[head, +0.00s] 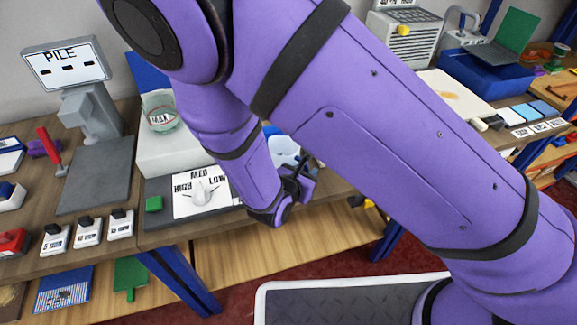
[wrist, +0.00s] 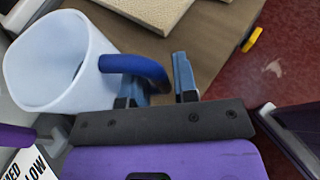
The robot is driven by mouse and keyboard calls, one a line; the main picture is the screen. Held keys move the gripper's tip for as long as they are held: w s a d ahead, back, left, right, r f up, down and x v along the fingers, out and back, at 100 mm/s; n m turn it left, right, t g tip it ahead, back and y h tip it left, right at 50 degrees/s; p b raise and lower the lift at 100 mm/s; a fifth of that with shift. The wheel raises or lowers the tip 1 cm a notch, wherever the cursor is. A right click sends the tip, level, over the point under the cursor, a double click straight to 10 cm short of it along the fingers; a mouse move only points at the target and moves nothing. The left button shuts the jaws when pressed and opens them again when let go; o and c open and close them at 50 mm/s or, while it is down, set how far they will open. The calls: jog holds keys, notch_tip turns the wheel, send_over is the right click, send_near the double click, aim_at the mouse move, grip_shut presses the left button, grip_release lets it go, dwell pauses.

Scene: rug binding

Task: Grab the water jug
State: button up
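The water jug (wrist: 62,62) is a pale, translucent white vessel with a blue handle (wrist: 138,66). It fills the upper left of the wrist view, its open mouth towards the camera. In the head view the jug (head: 284,147) is mostly hidden behind my arm. My gripper (wrist: 158,80) is open at the handle. The curved end of the handle lies between the two fingers and covers part of the left one. The right finger stands clear of the handle with a visible gap. My gripper (head: 298,186) also shows partly in the head view, at the table's front edge.
A MED/HIGH/LOW dial panel (head: 203,193) is left of the gripper. A white machine with a clear container (head: 160,112) stands behind it. A beige slab (wrist: 145,12) lies beyond the jug. Red floor is open to the right in the wrist view.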

grip_shut()
jog(key=shift+r, duration=0.25)
jog(key=shift+r, duration=1.55)
jog(key=s+a+r, duration=0.1)
jog(key=s+a, duration=0.8)
jog(key=s, duration=0.4)
jog(key=shift+r, duration=0.2)
jog(key=shift+s, duration=0.1)
dwell(0.9)
